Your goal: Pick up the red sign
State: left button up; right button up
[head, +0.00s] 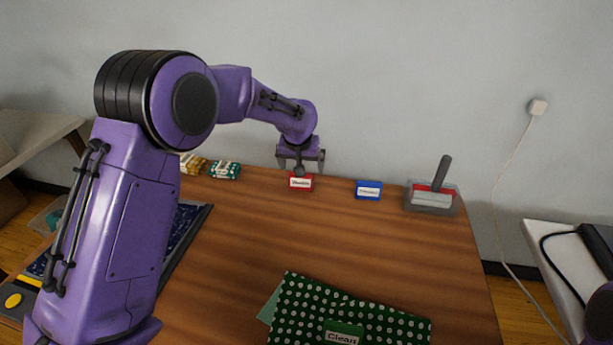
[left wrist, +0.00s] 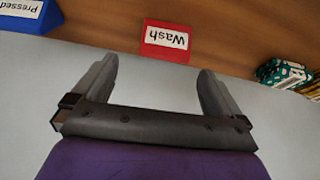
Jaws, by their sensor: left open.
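The red sign (head: 301,183) stands near the back edge of the wooden table in the head view, with a white label. In the left wrist view the red sign (left wrist: 166,41) reads "Wash" and appears upside down, beyond and between the fingertips. My left gripper (head: 301,160) is above and just behind the sign in the head view. Its two fingers are spread apart and empty in the left wrist view (left wrist: 158,72), and the sign is not between them. My right gripper is out of view; only a bit of purple shows at the right edge.
A blue sign (head: 368,190) stands right of the red one, and a grey bin with a handled tool (head: 431,200) is farther right. Folded patterned fabrics (head: 225,170) lie to the left. Dotted green cloth (head: 350,310) lies in front. The middle table is clear.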

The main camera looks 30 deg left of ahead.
aim_at(301, 179)
pick_arm(q)
jog(key=x, duration=0.7)
jog(key=shift+s+a+f, duration=0.1)
jog(key=shift+a+f, duration=0.2)
jog(key=shift+a, duration=0.1)
jog(key=c, duration=0.9)
